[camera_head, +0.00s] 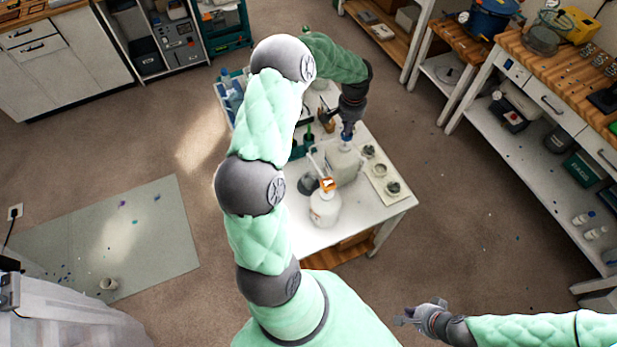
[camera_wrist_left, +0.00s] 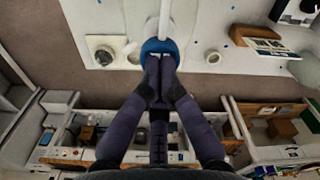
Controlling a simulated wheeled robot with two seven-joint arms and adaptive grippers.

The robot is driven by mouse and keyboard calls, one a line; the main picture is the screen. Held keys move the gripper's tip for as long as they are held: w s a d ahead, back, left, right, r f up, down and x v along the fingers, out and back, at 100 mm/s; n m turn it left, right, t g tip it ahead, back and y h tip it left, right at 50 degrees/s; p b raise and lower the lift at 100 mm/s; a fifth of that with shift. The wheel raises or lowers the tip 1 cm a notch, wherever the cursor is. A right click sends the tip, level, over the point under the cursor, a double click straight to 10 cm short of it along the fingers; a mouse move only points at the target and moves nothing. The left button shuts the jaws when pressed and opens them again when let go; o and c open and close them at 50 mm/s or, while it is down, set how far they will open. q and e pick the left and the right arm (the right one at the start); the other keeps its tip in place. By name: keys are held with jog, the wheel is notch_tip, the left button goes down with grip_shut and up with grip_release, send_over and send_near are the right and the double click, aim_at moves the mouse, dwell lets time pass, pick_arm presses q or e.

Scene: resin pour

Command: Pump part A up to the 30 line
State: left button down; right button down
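A white jug with a blue pump top (camera_head: 345,144) stands on the white table. My left gripper (camera_head: 348,128) is directly over it. In the left wrist view my left gripper's fingers (camera_wrist_left: 158,62) are together, with their tips against or just above the blue pump head (camera_wrist_left: 158,46); contact is hard to tell. A white spout (camera_wrist_left: 165,15) runs away from the head. A second white jug (camera_head: 325,208) with an orange pump top (camera_head: 327,184) stands nearer. No part A label or 30 line is readable. My right gripper (camera_head: 418,317) is off the table, apparently empty, its fingers too small to judge.
A pale tray (camera_head: 377,186) with small round cups lies right of the jugs. A dark round item (camera_head: 309,184) lies left of the orange-topped jug. Workbenches (camera_head: 520,130) line the right side. The table's front right corner is clear.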

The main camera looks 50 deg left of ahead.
pick_arm(q)
jog(key=shift+f, duration=0.3)
jog(key=shift+r+p, duration=0.35)
jog(key=shift+r, duration=0.6)
jog(key=shift+r+p, duration=1.6)
jog(key=shift+r, duration=1.4)
